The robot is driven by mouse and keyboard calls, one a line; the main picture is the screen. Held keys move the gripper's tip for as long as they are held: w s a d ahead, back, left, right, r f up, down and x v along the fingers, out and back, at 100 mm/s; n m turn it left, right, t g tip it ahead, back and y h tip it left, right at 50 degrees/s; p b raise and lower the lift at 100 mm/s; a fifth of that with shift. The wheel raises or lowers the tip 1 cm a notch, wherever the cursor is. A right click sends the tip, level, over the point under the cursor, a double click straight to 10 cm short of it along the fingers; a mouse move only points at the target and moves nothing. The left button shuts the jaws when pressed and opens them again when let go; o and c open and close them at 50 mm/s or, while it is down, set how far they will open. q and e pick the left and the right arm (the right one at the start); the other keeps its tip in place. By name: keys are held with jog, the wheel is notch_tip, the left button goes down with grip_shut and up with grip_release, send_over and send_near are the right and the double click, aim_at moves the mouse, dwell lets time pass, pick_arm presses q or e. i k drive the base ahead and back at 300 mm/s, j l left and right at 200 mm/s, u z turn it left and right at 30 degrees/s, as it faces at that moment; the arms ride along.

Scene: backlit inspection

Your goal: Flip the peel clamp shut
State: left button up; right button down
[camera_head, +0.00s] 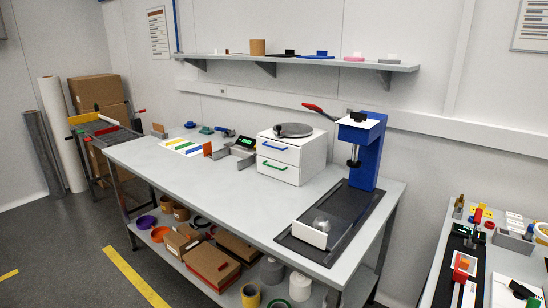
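I cannot tell for certain which thing is the peel clamp. On the right table, a black rail-like fixture (457,245) carries small red and orange parts (461,266) and may hold it; whether any part there is open or shut is too small to tell. On the main table, a blue press stand (368,155) with a raised red lever (318,110) stands on a dark base plate (345,215). A white block (309,234) with a grey round part sits at the plate's front end. Neither of my grippers is in view.
A white drawer unit (292,158) stands left of the press. The main grey table (215,200) is largely clear in front. A floor gap separates it from the right table, which holds several small parts. A wall shelf (300,66) hangs above, and boxes fill the lower shelf.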

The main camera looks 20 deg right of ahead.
aim_at(478, 211)
jog(key=i+j+z, duration=0.3)
jog(key=z, duration=0.15)
jog(key=i+j+z, duration=0.7)
jog(key=j+z, duration=0.2)
jog(key=j, duration=0.2)
